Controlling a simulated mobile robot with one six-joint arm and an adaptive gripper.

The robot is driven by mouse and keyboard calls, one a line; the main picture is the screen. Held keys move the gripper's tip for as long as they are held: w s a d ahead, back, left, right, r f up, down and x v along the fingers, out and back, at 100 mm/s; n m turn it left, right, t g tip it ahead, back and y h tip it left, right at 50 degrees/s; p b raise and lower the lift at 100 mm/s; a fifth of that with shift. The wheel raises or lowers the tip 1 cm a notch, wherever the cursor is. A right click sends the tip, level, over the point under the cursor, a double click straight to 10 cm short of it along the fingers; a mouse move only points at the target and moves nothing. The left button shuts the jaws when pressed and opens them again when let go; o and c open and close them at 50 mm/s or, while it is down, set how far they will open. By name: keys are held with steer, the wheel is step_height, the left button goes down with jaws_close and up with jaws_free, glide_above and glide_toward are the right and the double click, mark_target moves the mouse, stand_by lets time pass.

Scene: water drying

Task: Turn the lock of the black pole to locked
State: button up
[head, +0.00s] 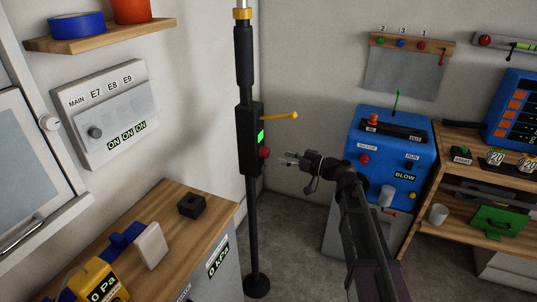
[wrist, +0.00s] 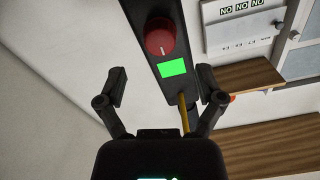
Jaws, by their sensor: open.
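The black pole (head: 246,60) stands upright on a round foot. Its box (head: 245,150) carries a yellow lever (head: 280,116) pointing right, a lit green display (head: 260,136) and a red knob (head: 264,153). In the wrist view, the red knob (wrist: 160,37) is beyond the fingertips, the green display (wrist: 173,68) lies between the fingers, and the yellow lever (wrist: 184,116) runs toward the palm near the right finger. My gripper (head: 280,159) is open and empty, just right of the box near the knob's height; it also shows in the wrist view (wrist: 160,82). I see no lock label.
A wooden counter (head: 195,217) with a small black block (head: 192,205) is left of the pole. A wall panel (head: 104,113) hangs behind it. A blue machine (head: 392,145) stands behind my arm at right. Open floor lies around the pole's foot.

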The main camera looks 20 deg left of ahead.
mark_target(268, 154)
steer(key=shift+w+a, duration=0.2)
steer(key=shift+a, duration=2.8)
steer(key=c, duration=1.1)
